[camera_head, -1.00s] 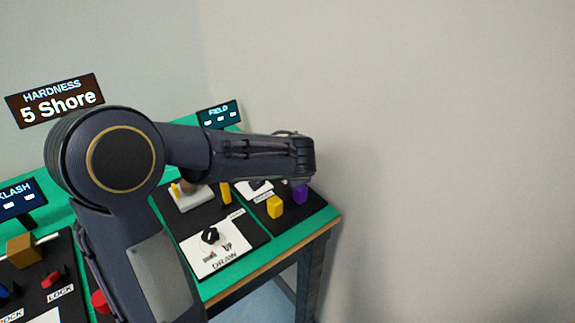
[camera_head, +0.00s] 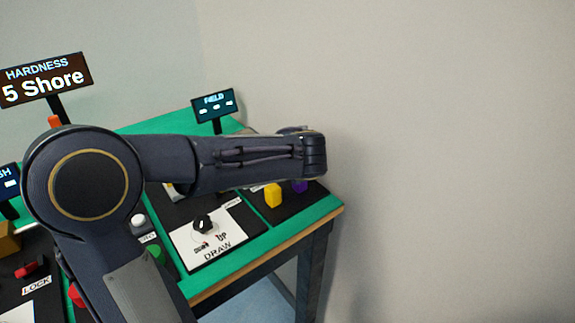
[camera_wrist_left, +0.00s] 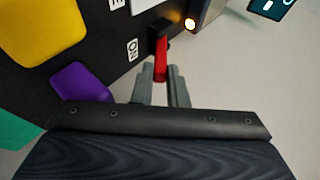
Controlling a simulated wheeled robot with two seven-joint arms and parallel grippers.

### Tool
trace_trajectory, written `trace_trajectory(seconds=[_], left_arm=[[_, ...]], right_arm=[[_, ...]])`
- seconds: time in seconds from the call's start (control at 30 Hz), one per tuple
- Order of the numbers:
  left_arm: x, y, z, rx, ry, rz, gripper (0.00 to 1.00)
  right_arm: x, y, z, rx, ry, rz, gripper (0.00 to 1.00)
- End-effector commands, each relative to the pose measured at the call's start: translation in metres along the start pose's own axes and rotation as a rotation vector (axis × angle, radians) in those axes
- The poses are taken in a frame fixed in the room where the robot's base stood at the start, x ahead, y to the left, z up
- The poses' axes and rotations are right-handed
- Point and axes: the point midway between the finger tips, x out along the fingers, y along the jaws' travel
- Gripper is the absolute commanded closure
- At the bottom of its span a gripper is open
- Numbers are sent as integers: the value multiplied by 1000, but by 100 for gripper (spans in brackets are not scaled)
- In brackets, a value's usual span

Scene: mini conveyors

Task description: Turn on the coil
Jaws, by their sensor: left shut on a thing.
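In the left wrist view my left gripper (camera_wrist_left: 166,78) has its grey fingertips closed around a red switch lever (camera_wrist_left: 161,58) on a black base. An "ON" label (camera_wrist_left: 132,50) lies beside the lever. A lamp (camera_wrist_left: 190,24) glows next to the switch. In the head view my left arm crosses the panel, and it hides the gripper, the switch and the lamp. The "FIELD" display (camera_head: 213,105) stands behind the arm. My right gripper is in neither view.
A yellow block (camera_head: 272,195) and a purple block (camera_head: 299,186) sit on the panel below the arm. The green table's right edge (camera_head: 325,208) is close, with open floor and wall beyond.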

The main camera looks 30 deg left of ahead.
Motion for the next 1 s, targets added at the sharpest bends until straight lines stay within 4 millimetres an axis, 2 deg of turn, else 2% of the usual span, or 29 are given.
trace_trajectory(seconds=[0.3,0.33,0.47,0.83,1.0], left_arm=[[0,1,0,5,-2,0,100],[0,1,0,5,-2,0,83],[0,1,0,5,-2,0,66],[-1,0,0,4,-2,1,65],[-3,-6,-1,-4,-3,25,65]], right_arm=[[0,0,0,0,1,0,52],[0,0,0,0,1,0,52],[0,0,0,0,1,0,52],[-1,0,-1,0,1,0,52],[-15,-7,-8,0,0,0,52]])
